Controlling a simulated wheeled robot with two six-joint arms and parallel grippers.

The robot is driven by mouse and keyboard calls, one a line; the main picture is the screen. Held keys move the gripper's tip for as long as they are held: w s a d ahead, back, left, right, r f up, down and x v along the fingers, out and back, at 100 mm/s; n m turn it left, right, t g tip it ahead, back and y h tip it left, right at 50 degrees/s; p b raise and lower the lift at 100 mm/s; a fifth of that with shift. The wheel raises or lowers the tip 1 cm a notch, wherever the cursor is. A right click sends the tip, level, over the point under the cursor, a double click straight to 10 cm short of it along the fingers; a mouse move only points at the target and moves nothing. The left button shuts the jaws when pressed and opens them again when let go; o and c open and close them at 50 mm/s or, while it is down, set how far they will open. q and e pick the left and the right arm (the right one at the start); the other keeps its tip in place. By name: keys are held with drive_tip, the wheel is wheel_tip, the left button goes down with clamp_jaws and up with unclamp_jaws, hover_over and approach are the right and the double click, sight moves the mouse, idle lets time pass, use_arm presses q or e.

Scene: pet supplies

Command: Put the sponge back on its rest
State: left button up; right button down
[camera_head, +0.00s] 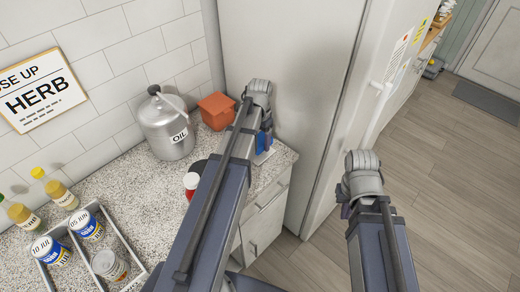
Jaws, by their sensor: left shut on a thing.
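My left gripper (266,131) points down over the far right corner of the counter, beside the fridge, its fingers mostly hidden by my arm. It is shut on a small blue thing (264,142), which looks like the sponge; only part of it shows. A pale, bluish-edged patch (262,157) lies right under it and may be the rest; whether they touch I cannot tell. My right gripper (346,210) hangs in front of the fridge, over the floor; its fingers are hidden behind its wrist.
An orange-red box (217,111) and a metal oil can (167,125) stand left of my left gripper. A red bottle with a white cap (191,184) is beside my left arm. A tray (128,246) with cans is at the lower left. The fridge (290,60) bounds the counter.

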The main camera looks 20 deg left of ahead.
sight(260, 147)
use_arm(q)
drive_tip(key=shift+f+b, duration=1.6)
drive_tip(key=shift+f, duration=0.2)
drive_tip(key=shift+f, duration=0.25)
drive_tip(key=o, duration=1.2)
drive_tip(key=shift+r, duration=0.1)
drive_tip(key=shift+c, duration=0.2)
drive_tip(key=shift+r, duration=0.1)
